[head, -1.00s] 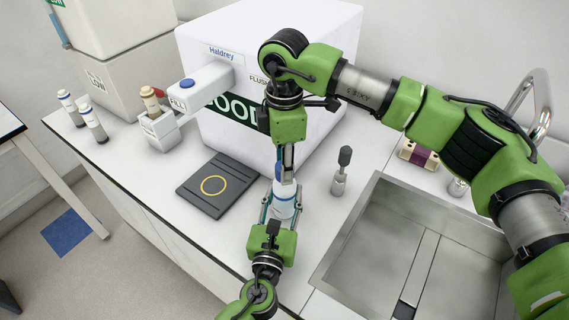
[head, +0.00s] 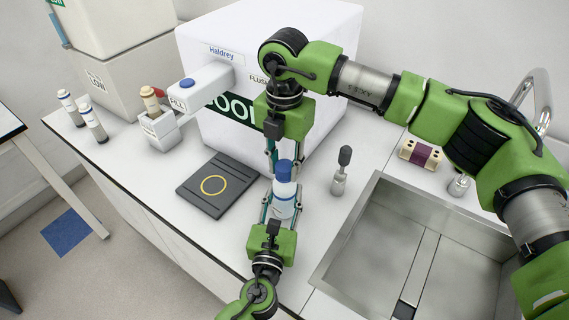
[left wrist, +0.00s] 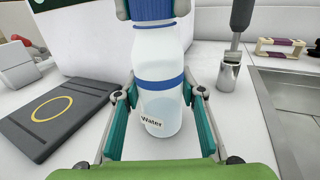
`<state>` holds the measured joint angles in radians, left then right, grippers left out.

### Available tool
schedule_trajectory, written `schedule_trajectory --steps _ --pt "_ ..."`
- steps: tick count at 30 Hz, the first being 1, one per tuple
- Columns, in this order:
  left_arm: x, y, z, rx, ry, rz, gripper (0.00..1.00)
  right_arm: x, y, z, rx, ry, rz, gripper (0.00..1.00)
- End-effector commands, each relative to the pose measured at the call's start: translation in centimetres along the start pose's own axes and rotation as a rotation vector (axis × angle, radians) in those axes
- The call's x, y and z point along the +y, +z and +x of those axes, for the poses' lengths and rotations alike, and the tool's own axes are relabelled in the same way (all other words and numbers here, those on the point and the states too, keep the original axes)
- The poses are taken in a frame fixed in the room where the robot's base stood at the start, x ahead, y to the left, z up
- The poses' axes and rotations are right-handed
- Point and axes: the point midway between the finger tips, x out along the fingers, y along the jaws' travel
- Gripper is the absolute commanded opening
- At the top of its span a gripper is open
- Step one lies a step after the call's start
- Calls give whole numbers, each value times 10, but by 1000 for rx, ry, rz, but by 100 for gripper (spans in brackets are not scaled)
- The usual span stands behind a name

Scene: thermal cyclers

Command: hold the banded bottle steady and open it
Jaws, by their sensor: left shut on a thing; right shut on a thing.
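The banded bottle (head: 283,202) is white with a blue band, a blue cap (head: 284,171) and a "Water" label. It stands upright on the bench, and it fills the middle of the left wrist view (left wrist: 160,105). My left gripper (head: 282,210) is shut on the bottle's body from the front, one teal finger on each side. My right gripper (head: 285,160) points down from above and is shut on the cap. In the left wrist view the cap (left wrist: 152,10) is at the bottle's mouth, its top cut off; I cannot tell if it is loose.
A dark pad with a yellow ring (head: 214,186) lies left of the bottle. A grey holder with a dark-handled tool (head: 340,180) stands to the right, before the steel sink (head: 400,250). The large white machine (head: 220,130) is close behind. Small bottles (head: 94,124) stand far left.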

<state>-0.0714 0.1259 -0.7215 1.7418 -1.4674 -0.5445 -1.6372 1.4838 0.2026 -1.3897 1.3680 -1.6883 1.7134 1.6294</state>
Motion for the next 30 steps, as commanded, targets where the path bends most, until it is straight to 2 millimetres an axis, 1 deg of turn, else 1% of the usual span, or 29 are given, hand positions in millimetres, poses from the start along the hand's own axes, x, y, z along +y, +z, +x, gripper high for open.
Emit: schedule_trajectory --steps 3,4,5,6,17,20,27,28,30 --pt "0 0 0 1 0 0 0 0 0 0 -1 1 2 1" --pt "0 0 0 1 0 0 0 0 0 0 -1 1 2 32" --pt "0 0 0 1 0 0 0 0 0 0 -1 1 3 40" --pt "0 0 0 1 0 0 0 0 0 0 -1 1 3 44" --pt "0 0 0 1 0 0 0 0 0 -2 -1 1 4 44" --pt "0 0 0 1 0 0 0 0 0 -10 -1 2 4 44" --pt "0 -1 0 1 0 0 0 0 1 -41 -2 1 5 44" --pt "0 -1 0 1 0 0 0 0 1 -43 -2 1 5 41" --pt "0 -1 0 1 0 0 0 0 0 -46 -1 0 11 41"
